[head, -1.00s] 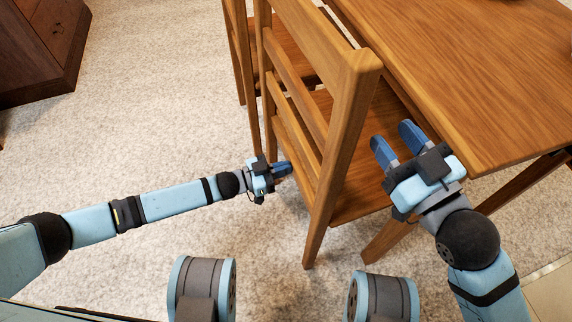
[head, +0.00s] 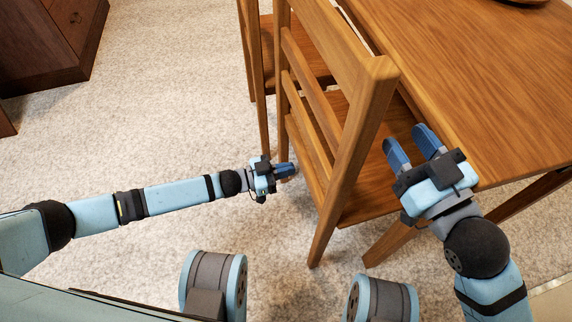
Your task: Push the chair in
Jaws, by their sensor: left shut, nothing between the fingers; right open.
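The wooden chair (head: 357,110) stands beside the table (head: 475,75), its slatted back facing left and its seat (head: 372,160) partly under the tabletop edge. My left gripper (head: 291,170) is shut and empty, its tips close to the lower part of the chair back; I cannot tell whether they touch it. My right gripper (head: 408,142) is open and empty, over the near side of the seat, between the chair back and the table edge.
A second wooden chair (head: 268,50) stands behind the first along the table. A dark wooden cabinet (head: 45,45) is at the far left. Carpet (head: 165,100) between cabinet and chairs is clear. A dark round item (head: 525,2) is partly visible on the table.

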